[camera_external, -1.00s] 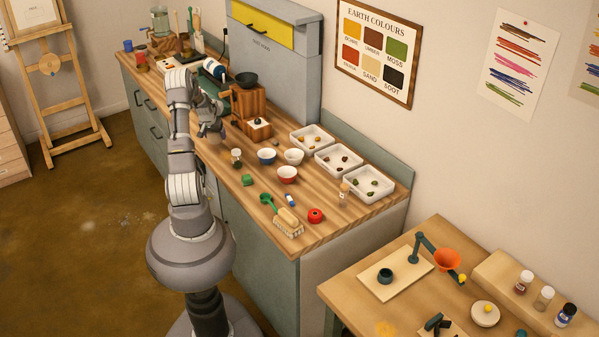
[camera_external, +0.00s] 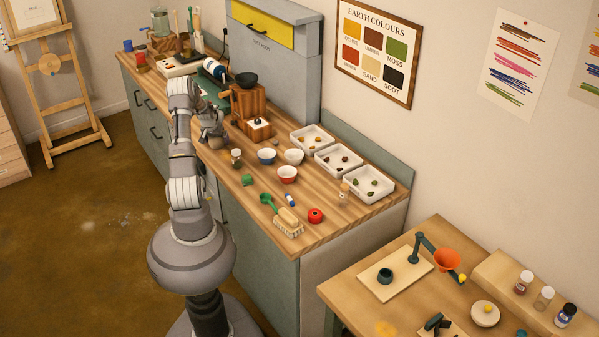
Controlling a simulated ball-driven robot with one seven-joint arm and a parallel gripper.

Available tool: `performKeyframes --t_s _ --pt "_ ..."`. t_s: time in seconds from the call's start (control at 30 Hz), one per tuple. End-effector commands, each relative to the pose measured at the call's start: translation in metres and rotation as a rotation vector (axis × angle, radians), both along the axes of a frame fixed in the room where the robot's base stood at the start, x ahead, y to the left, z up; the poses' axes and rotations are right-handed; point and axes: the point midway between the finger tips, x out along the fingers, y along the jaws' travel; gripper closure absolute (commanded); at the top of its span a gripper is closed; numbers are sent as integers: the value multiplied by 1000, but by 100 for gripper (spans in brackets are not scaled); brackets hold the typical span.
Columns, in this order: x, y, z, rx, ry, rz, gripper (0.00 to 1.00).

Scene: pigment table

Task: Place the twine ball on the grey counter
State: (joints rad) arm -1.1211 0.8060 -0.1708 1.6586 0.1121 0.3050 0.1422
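The counter (camera_external: 262,224) has grey-green cabinet fronts and a striped wooden top. I cannot make out a twine ball for certain. A round red object with a dark centre (camera_external: 315,216) lies near the counter's front right end, but I cannot tell whether it is twine.
White trays (camera_external: 368,184) line the back.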

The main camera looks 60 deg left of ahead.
Motion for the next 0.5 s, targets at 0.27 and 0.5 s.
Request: performKeyframes --t_s 0.27,0.5 --pt "-4 -4 20 1 -1 0 0" --pt "-19 -18 74 3 -1 1 0"
